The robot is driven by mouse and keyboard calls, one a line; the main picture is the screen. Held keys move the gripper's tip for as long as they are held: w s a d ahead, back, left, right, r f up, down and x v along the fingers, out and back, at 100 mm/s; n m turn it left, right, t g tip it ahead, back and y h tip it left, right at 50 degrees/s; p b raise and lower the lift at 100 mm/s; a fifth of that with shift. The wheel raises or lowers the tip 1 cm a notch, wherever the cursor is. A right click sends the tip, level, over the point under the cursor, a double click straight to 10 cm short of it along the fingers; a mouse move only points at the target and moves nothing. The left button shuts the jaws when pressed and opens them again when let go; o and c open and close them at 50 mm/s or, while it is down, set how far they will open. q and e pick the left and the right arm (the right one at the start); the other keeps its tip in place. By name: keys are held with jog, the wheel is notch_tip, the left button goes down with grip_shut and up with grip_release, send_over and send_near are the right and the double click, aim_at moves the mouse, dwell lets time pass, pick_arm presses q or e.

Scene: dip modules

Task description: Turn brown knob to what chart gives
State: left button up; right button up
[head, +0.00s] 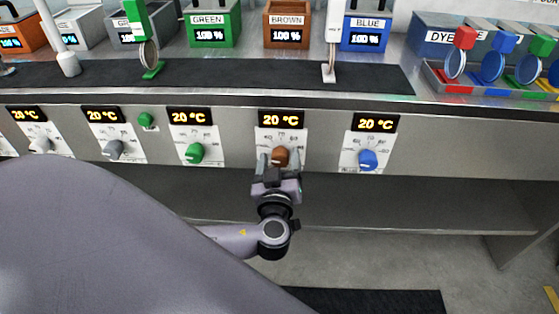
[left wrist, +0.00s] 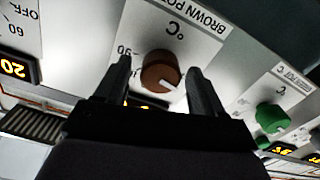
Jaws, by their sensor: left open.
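The brown knob (head: 280,157) sits on a white dial plate on the front panel, below a display reading 20 °C (head: 281,119). My left gripper (head: 279,160) is at this knob, its two fingers on either side of it. In the left wrist view the fingers are open around the brown knob (left wrist: 160,72), with gaps visible on both sides. The knob's white pointer mark shows at its lower right there. The brown pot (head: 287,25) above reads 100 %. No chart can be read in these views. My right gripper is not in view.
A green knob (head: 195,153) is to the left and a blue knob (head: 368,159) to the right, each under a 20 °C display. A dark mat (head: 230,75) runs along the counter above. Below the panel is a grey shelf (head: 400,205).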

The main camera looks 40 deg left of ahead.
pick_arm(q)
jog(key=c, duration=1)
jog(key=shift+c, duration=0.2)
jog(key=shift+f, duration=0.1)
